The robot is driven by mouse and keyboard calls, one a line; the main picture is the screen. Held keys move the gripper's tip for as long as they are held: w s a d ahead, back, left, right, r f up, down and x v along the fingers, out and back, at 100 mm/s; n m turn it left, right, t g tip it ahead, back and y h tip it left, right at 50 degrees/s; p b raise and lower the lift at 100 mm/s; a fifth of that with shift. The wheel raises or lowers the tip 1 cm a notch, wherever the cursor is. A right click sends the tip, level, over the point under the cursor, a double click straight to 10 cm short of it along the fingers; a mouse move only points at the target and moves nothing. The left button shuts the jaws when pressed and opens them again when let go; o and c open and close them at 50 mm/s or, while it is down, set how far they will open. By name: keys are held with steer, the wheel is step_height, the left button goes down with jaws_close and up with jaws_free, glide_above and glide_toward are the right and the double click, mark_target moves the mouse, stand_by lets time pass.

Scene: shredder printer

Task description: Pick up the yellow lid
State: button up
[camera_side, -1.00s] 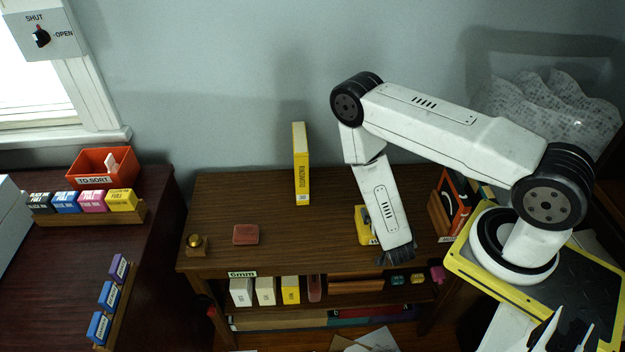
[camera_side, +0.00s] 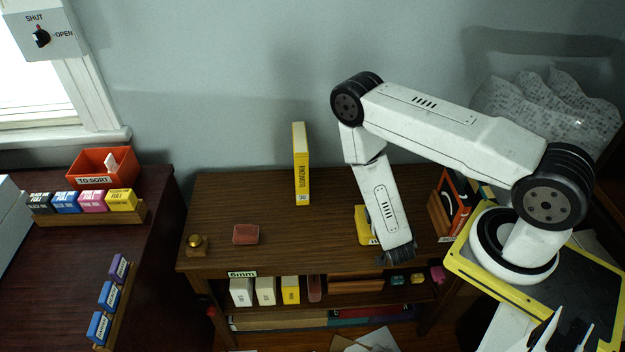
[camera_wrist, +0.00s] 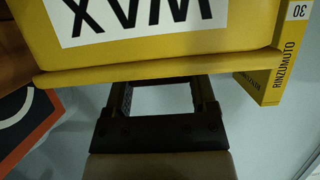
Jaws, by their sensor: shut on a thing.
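The yellow lid (camera_wrist: 150,70) fills the top of the wrist view, with a white label reading WAX upside down and a thin yellow rim along its lower edge. In the side view the lid (camera_side: 363,225) is on the right part of the brown desk, partly hidden by my arm. My gripper (camera_wrist: 163,88) is shut on the lid, its two dark fingers apart and reaching up behind the rim. The fingertips are hidden. In the side view my gripper (camera_side: 397,254) is in front of the lid, near the desk's front edge.
A tall yellow box (camera_side: 301,165) stands at the desk's back. A reddish block (camera_side: 246,234) and a brass knob (camera_side: 196,242) are at the left. An orange holder (camera_side: 452,200) stands close on the right. The desk's middle is clear.

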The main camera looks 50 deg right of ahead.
steer(key=shift+r, duration=0.15)
steer(key=shift+r, duration=4.85)
steer(key=shift+w, duration=0.1)
